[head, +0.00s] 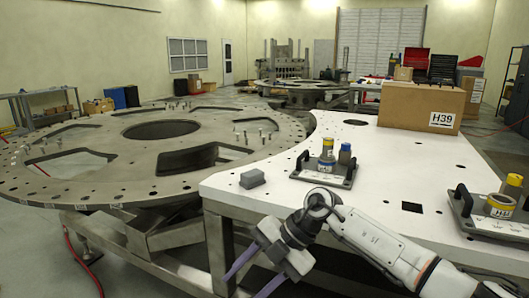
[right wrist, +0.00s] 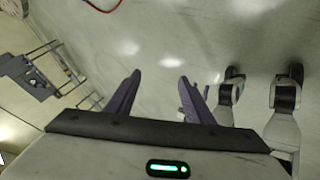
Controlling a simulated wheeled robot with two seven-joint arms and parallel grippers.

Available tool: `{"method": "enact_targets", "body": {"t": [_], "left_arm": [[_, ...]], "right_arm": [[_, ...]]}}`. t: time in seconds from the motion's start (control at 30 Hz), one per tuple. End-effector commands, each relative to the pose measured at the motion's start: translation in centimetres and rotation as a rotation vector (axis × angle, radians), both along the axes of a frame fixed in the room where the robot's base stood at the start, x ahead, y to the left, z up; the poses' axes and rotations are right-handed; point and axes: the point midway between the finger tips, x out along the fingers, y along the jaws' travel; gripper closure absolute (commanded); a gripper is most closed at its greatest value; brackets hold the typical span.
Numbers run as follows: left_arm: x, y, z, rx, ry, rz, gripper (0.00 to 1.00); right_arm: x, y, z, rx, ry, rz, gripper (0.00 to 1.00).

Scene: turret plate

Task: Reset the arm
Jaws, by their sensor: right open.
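My right arm (head: 385,250) comes in from the lower right in the head view. Its gripper (head: 250,277) hangs past the front left edge of the white table, pointing down and left. In the right wrist view the two purple fingers (right wrist: 155,95) stand apart with nothing between them, and pale floor shows beyond. The gripper is open and empty. My left gripper is not seen in the head view.
The white table (head: 400,155) bears a grey block (head: 252,178), a handled tray (head: 303,175) with yellow and blue containers, another tray (head: 465,220) at right, and a cardboard box (head: 400,106). The large turret plate (head: 100,180) stands left, close to the table.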

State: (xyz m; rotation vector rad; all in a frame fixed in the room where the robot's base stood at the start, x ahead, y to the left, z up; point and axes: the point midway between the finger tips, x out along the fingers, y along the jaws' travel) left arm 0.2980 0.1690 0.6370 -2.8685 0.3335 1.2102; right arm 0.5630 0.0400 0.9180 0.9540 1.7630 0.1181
Motion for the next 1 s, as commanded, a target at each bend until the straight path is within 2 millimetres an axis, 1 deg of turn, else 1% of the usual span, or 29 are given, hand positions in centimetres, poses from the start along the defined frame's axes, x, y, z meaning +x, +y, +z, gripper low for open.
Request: {"method": "enact_targets", "body": {"t": [0.03,0.1,0.2,0.27,0.3,0.37,0.47,0.53,0.57,0.6,0.67,0.7,0.77,0.8,0.83,0.87,0.9,0.97,1.0], "left_arm": [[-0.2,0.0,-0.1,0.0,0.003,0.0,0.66],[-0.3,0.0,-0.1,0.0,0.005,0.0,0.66],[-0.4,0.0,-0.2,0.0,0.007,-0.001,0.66],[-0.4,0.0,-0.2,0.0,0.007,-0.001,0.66],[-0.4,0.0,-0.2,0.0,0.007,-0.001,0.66],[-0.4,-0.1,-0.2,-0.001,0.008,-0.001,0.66],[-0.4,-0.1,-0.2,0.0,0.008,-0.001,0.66],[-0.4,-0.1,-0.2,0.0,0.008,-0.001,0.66],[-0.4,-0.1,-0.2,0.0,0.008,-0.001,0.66],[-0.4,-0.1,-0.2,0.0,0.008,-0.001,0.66],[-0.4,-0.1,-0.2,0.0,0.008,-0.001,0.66],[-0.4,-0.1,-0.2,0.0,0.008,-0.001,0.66],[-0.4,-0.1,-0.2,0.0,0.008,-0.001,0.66],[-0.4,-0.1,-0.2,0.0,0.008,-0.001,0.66],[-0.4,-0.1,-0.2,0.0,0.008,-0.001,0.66],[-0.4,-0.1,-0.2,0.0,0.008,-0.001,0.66],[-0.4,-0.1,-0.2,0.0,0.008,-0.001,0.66],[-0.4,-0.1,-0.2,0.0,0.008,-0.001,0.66],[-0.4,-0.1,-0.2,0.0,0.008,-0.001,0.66]], "right_arm": [[-2.4,3.2,-1.0,0.157,0.036,0.016,0.52],[-4.4,6.4,-0.7,0.366,0.061,-0.002,0.52],[-6.1,9.2,0.6,0.64,0.095,-0.095,0.52],[-6.4,9.7,1.3,0.785,0.117,-0.186,0.52],[-6.4,9.6,1.7,0.872,0.129,-0.259,0.52],[-6.0,8.8,1.9,0.984,0.147,-0.386,0.52],[-5.0,6.0,0.8,1.119,0.182,-0.634,0.52],[-4.4,3.1,-1.0,1.17,0.209,-0.828,0.52],[-4.3,1.8,-2.1,1.18,0.221,-0.913,0.52],[-4.3,-0.2,-3.8,1.184,0.239,-1.029,0.52],[-4.8,-3.2,-6.8,1.167,0.27,-1.204,0.52],[-5.6,-5.3,-9.0,1.141,0.293,-1.318,0.52],[-7.1,-8.2,-12.2,1.088,0.328,-1.471,0.52],[-8.4,-10.0,-14.3,1.044,0.355,-1.564,0.52],[-9.5,-11.2,-15.9,1.005,0.374,-1.632,0.52],[-10.8,-12.5,-17.4,0.964,0.395,-1.694,0.52],[-12.6,-13.9,-19.3,0.907,0.424,-1.77,0.52],[-15.4,-15.9,-21.8,0.822,0.467,-1.867,0.52],[-17.4,-17.0,-23.3,0.764,0.497,-1.922,0.52]]}}
